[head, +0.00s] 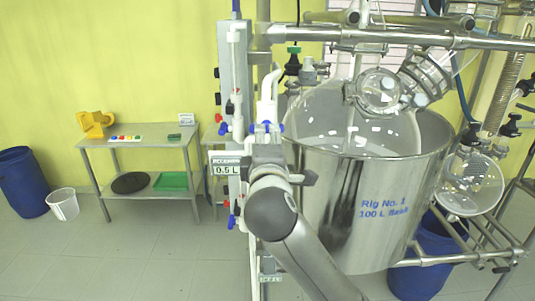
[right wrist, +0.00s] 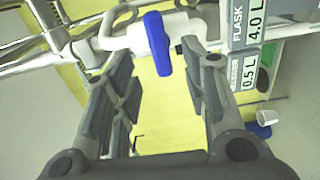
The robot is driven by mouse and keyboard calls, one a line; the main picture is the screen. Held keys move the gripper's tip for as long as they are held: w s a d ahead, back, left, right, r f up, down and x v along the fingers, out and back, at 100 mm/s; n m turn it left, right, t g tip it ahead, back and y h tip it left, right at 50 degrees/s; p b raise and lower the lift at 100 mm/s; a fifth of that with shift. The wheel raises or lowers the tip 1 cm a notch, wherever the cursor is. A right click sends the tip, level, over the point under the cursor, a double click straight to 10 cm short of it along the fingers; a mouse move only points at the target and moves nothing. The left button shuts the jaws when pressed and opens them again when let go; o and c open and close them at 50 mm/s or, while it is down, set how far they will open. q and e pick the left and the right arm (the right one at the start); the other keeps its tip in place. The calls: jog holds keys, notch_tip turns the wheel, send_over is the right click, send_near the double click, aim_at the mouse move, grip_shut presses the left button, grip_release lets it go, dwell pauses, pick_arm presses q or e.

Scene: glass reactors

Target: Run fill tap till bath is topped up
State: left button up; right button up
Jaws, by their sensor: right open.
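The steel bath (head: 375,235), marked "Rig No. 1", stands on the right in the head view. White pipework with blue tap handles (head: 266,128) runs down beside its left rim. My right gripper (head: 267,155) is raised at this pipework, just below that blue handle in the picture. In the right wrist view, a blue tap handle (right wrist: 157,43) on a white pipe lies beyond and between the open fingertips (right wrist: 158,60). The fingers are apart and hold nothing. The water level in the bath is hard to tell. My left gripper is out of sight.
A display panel (head: 227,166) reads 0.5 L; the wrist view shows another flask display (right wrist: 256,28) reading 4.0 L. Steel rails (head: 400,38) and glassware (head: 380,92) hang over the bath. A side table (head: 150,142) and blue barrel (head: 22,180) stand left.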

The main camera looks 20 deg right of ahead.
jog(key=v, duration=0.5)
jog(key=shift+s, duration=0.25)
